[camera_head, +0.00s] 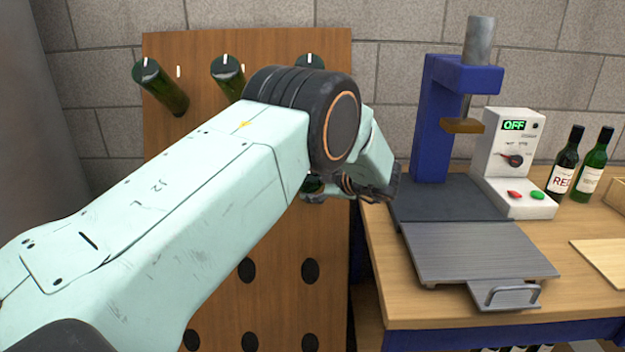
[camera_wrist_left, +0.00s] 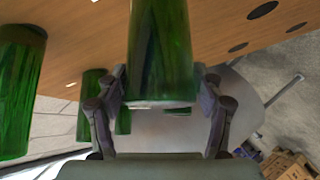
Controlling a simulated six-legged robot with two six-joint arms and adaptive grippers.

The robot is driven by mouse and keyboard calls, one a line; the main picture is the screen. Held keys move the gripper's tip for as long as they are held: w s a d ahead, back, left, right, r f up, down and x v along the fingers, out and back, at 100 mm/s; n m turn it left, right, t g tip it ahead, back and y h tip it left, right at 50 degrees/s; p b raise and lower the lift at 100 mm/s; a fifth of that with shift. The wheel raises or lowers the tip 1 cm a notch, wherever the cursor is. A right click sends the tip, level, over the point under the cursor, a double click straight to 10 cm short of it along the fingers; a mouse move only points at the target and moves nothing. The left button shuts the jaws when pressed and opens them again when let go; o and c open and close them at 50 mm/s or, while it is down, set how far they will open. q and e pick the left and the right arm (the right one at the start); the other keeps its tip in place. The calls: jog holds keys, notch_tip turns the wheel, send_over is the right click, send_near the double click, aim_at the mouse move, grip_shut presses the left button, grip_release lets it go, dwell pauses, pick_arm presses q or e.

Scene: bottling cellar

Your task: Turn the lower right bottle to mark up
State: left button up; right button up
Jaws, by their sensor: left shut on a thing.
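A wooden rack board (camera_head: 275,305) stands against the wall, with green bottles sticking out of it. Three upper bottles show: the left one (camera_head: 165,88), the middle one (camera_head: 228,72) and the right one (camera_head: 310,61), each with a white mark on its end. My left gripper (camera_head: 372,182) is at the lower right bottle (camera_head: 313,187), which is mostly hidden behind my arm. In the left wrist view the fingers of my left gripper (camera_wrist_left: 160,92) are shut on this bottle (camera_wrist_left: 162,45), one finger on each side. Its mark is not clearly visible. My right gripper is out of view.
A workbench (camera_head: 390,290) stands to the right, with a blue press (camera_head: 432,120), a control box (camera_head: 497,165) reading OFF, and two labelled bottles (camera_head: 565,163). Empty holes (camera_head: 310,271) fill the lower board. Other rack bottles (camera_wrist_left: 20,85) hang close by in the wrist view.

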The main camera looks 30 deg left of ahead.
pick_arm(q)
jog(key=shift+r, duration=0.1)
jog(key=o, duration=1.1)
jog(key=shift+a, duration=0.1)
jog(key=shift+o, duration=0.2)
jog(key=v, duration=1.2)
jog(key=x, duration=1.2)
